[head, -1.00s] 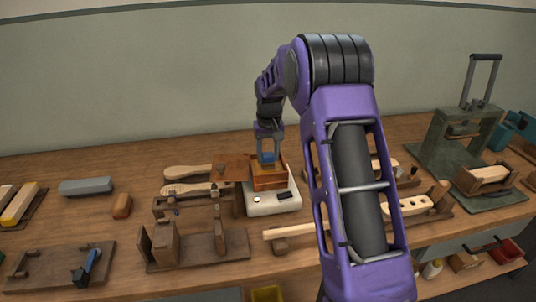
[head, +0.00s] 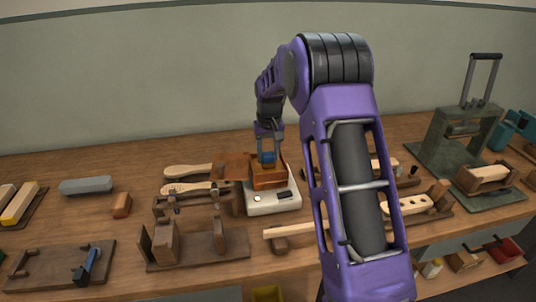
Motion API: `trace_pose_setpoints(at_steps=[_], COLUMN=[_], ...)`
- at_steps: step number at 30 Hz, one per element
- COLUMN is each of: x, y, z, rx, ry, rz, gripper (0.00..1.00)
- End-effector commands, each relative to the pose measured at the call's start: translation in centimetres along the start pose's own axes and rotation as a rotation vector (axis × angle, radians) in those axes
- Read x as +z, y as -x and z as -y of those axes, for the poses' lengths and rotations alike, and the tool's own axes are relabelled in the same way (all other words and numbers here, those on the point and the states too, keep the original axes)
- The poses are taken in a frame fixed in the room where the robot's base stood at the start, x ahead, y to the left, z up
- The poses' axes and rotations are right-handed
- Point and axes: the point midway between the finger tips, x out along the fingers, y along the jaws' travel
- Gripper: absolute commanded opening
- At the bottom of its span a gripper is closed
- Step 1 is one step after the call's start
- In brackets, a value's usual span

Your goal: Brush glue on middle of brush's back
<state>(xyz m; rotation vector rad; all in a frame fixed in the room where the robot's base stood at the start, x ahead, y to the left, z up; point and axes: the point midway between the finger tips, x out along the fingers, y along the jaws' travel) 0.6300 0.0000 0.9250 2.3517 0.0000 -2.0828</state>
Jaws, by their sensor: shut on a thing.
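My gripper (head: 267,150) is at the middle of the bench, pointing down. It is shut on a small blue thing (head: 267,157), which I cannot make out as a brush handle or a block. The blue thing is at the top of an orange-brown box or pot (head: 269,177). The box stands on a white scale-like unit (head: 272,203). Two wooden brush bodies (head: 188,170) lie left of the box, and the nearer one (head: 188,188) shows rows of holes. I cannot tell which brush back the task means. Any glue is hidden.
A wooden fixture (head: 195,245) with uprights stands in front. A flat board with a blue-handled tool (head: 90,264) lies at the left front. A green press (head: 455,145) stands right. My arm hides part of the bench.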

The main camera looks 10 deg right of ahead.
Motion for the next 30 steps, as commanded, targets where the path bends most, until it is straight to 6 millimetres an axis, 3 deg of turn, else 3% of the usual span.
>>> trace_pose_setpoints(at_steps=[8, 30], x=[0.1, -0.8], y=[0.3, 6.2], z=[0.0, 0.0], rx=[0.000, 0.000], ry=[0.000, 0.000], rz=[0.003, 0.000], gripper=[0.04, 0.04])
